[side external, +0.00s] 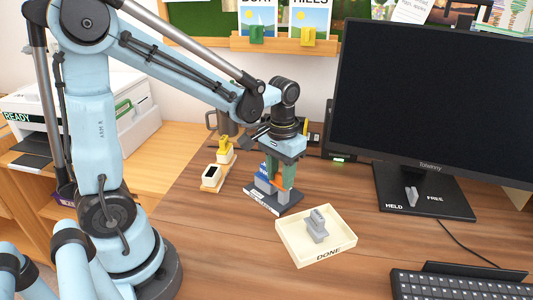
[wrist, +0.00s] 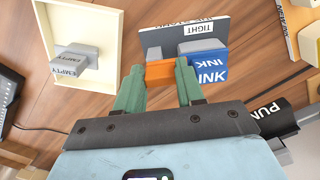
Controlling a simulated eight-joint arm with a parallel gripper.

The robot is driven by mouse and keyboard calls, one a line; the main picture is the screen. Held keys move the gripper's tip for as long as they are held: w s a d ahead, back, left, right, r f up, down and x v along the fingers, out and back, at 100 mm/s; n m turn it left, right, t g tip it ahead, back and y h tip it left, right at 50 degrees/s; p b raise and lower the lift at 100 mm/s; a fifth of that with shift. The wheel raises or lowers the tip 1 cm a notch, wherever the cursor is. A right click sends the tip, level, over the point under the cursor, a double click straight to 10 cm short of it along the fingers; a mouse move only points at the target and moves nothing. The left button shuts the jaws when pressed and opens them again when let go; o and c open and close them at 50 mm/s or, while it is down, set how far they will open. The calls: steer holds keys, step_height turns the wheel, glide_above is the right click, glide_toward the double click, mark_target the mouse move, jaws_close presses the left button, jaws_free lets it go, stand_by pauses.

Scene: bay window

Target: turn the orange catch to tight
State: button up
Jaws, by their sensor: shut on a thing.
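The orange catch (wrist: 160,71) lies between my gripper's two green fingers in the wrist view. My gripper (wrist: 160,78) is shut on it, one finger at each end. The catch lies across the picture beside the grey stand (wrist: 153,38), which carries a TIGHT label (wrist: 204,28). A blue INK block (wrist: 208,65) sits beside the right finger. In the side view my gripper (side external: 277,178) points down over the stand (side external: 263,201) on the desk. The fingers hide most of the catch there, and I cannot tell its exact turn.
A cream DONE tray (side external: 337,246) holding a grey EMPTY block (side external: 317,227) stands just right of the stand. A small yellow-and-white item (side external: 217,170) stands to the left. The monitor (side external: 430,100) is behind right, the keyboard (side external: 455,287) front right. Bare desk lies in front.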

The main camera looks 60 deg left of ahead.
mark_target(280, 176)
steer(key=o, duration=1.1)
steer(key=shift+c, duration=0.2)
steer(key=shift+r, duration=0.15)
steer(key=shift+r, duration=3.85)
steer(key=shift+s, duration=0.1)
steer(key=shift+s+d+f+m+t, duration=0.25)
steer(key=shift+s+d+m+t, duration=0.2)
steer(key=shift+s+t, duration=0.55)
steer(key=shift+s+d+f+m+t, duration=0.2)
steer(key=shift+s+d+m+t, duration=0.2)
steer(key=shift+s+t, duration=0.65)
steer(key=shift+s+d+f+m+t, duration=0.25)
steer(key=shift+s+d+m+t, duration=0.25)
steer(key=shift+t, duration=0.95)
